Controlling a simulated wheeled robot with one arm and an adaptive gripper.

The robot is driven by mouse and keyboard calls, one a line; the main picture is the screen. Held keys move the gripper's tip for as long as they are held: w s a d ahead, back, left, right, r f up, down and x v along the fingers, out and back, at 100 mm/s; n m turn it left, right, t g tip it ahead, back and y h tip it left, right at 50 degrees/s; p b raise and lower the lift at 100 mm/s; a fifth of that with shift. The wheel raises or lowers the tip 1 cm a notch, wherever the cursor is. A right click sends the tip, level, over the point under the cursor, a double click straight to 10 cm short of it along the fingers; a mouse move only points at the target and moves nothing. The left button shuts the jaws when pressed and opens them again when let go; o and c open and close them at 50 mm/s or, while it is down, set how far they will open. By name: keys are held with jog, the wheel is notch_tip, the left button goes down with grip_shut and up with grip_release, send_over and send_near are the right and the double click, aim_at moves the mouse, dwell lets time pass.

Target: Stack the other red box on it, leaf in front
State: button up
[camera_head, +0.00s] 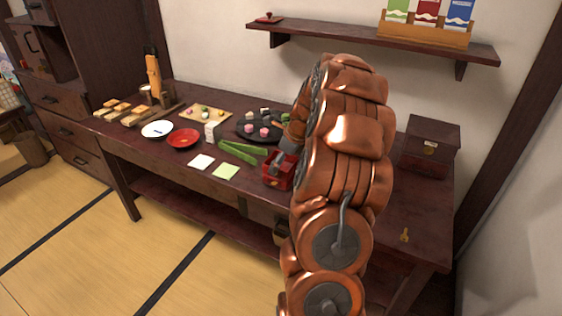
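A small red box (272,182) stands on the dark table, near its front edge and left of my arm. My gripper (281,160) is low at this box, with its grey fingers over or in the top. The arm and fingers hide much of the box, so I cannot tell whether they grip it or whether one box or two stand there. No leaf mark can be made out. A small red lidded piece (268,18) lies on the wall shelf; its kind is unclear.
Green stalks (240,152), a white square (201,162) and a green square (226,171) lie left of the box. A red plate (183,138), white plate (157,129) and dark round tray (245,134) are farther left and back. A dark chest (430,146) stands right.

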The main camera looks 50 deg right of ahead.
jog(key=shift+r, duration=0.15)
jog(key=shift+r+b, duration=0.35)
jog(key=shift+b, duration=0.05)
jog(key=v, duration=1.2)
jog(key=s+a+f+n+g+y, duration=0.1)
jog(key=s+a+n+g, duration=0.15)
jog(key=a+n, duration=0.85)
jog(key=s+a+n+g, duration=0.1)
jog(key=s+a+n, duration=0.4)
jog(key=a, duration=1.3)
jog(key=s+a+f+n+g, duration=0.1)
jog(key=s+a+f+n, duration=0.1)
jog(key=s+n, duration=0.3)
jog(key=s+a+f+n+g+h, duration=0.1)
jog(key=s+a+f+n, duration=0.1)
jog(key=s+a+n, duration=0.2)
jog(key=s+a+f+n+g+h, duration=0.1)
jog(key=s+a+f+n, duration=0.1)
jog(key=s+n, duration=0.5)
jog(key=s+a, duration=0.1)
jog(key=s, duration=0.2)
jog(key=shift+a+n, duration=0.3)
jog(key=shift+s, duration=0.1)
